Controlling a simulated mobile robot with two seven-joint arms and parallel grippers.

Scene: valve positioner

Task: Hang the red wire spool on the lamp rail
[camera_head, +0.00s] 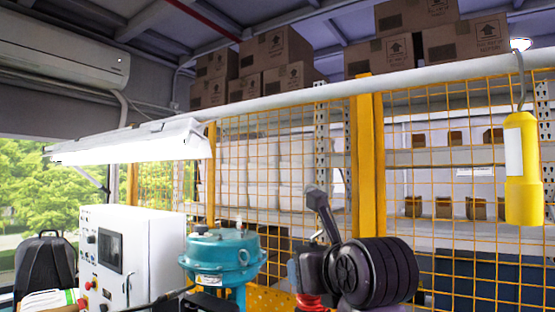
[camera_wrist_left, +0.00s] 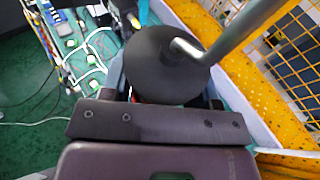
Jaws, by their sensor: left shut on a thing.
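The lamp rail (camera_head: 300,98) is a thick pale pipe running along the top of the yellow fence, rising to the right. A yellow lamp (camera_head: 523,170) hangs from its right end by a grey hook. My left gripper (camera_head: 305,276) is low in the head view, below the rail and apart from it. It is shut on the red wire spool (camera_head: 309,301), whose red part shows at the bottom edge. My right gripper is not in view.
A lit white lamp fixture (camera_head: 130,142) is at the left. A white control box (camera_head: 135,255) and a teal valve actuator (camera_head: 222,252) stand at the lower left. Cardboard boxes (camera_head: 275,47) sit behind the rail. The rail's middle stretch holds nothing.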

